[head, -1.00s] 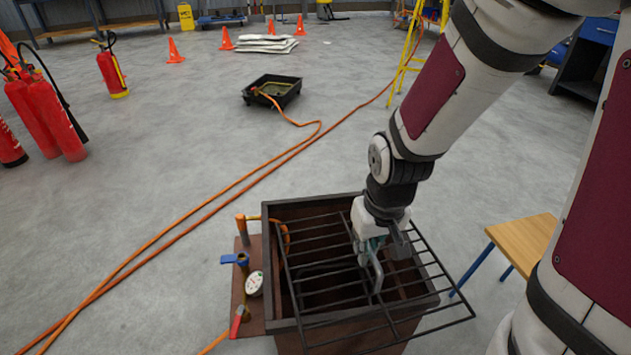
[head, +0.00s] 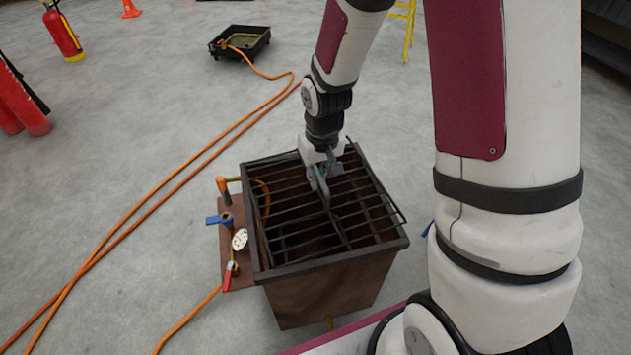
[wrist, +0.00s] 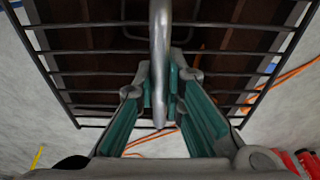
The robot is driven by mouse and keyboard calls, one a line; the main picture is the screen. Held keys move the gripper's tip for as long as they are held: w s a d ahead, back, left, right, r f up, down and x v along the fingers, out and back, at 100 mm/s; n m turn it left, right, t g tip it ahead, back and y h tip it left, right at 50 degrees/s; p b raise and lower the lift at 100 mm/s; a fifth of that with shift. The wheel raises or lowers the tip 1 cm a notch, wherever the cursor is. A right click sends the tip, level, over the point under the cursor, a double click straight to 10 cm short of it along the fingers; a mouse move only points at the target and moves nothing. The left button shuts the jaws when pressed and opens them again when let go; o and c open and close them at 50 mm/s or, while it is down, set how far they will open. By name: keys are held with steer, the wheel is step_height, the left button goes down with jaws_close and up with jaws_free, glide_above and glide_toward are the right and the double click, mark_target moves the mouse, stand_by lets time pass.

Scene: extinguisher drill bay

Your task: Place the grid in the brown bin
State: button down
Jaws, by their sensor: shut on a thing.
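The brown bin (head: 330,288) is an open-topped box standing on the floor in the middle of the head view. The grid (head: 362,196) is a dark wire rack with parallel bars, lying across the bin's mouth. Its right corner sticks out slightly past the bin's right rim. I cannot tell whether it touches the rim. My gripper (head: 322,186) is above the grid, shut on its grey handle. In the wrist view, the handle (wrist: 159,50) stands between the teal finger pads of my gripper (wrist: 160,92), with the grid's bars (wrist: 90,52) behind and the bin's dark inside beyond.
A panel with a gauge (head: 240,239) and valves is on the bin's left side. An orange hose (head: 190,172) runs across the floor on the left. A black tray (head: 246,42) lies farther back. Red extinguishers (head: 62,35) stand at left. Floor around the bin is mostly clear.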

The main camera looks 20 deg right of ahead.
steer(key=shift+w, duration=0.6)
step_height(320, 180, down, 4)
steer(key=b, duration=0.3)
steer(key=shift+s+r, duration=0.1)
steer(key=shift+r, duration=0.1)
steer(key=c, duration=1.7)
jaws_free()
steer(key=shift+r, duration=0.1)
